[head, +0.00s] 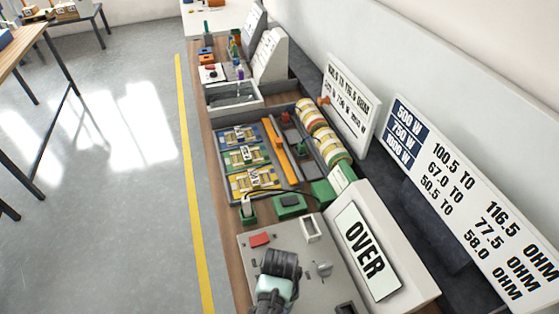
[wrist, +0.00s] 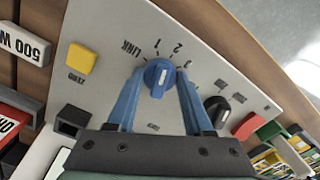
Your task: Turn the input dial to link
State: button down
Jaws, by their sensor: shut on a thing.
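The input dial (wrist: 159,77) is a round blue knob with a white pointer mark, on a light grey panel (wrist: 215,70) in the wrist view. The word LINK (wrist: 131,49) is printed at its upper left, with numbers 1, 2 and 3 running to the right. The white mark points roughly upward, toward the numbers rather than at LINK; its exact position is hard to tell. My gripper (wrist: 158,85) has its two blue fingers shut on the dial, one on each side. In the head view my gripper (head: 273,290) is over the panel and hides the dial.
A black knob (wrist: 217,109) and red button (wrist: 250,125) sit right of the dial; a yellow button (wrist: 81,60) sits left. In the head view, an OVER display (head: 366,254) stands beside the panel. Trays of parts (head: 223,165) lie farther along the bench.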

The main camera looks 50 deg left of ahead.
jog(key=n+p, duration=0.1)
jog(key=n, duration=0.5)
jog(key=shift+p, duration=0.4)
jog(key=n+p, duration=0.1)
jog(key=n, duration=0.5)
jog(key=shift+n, duration=0.3)
jog(key=shift+c, duration=1.5)
grip_release()
notch_tip(320, 180, up, 13)
jog(key=b, duration=0.1)
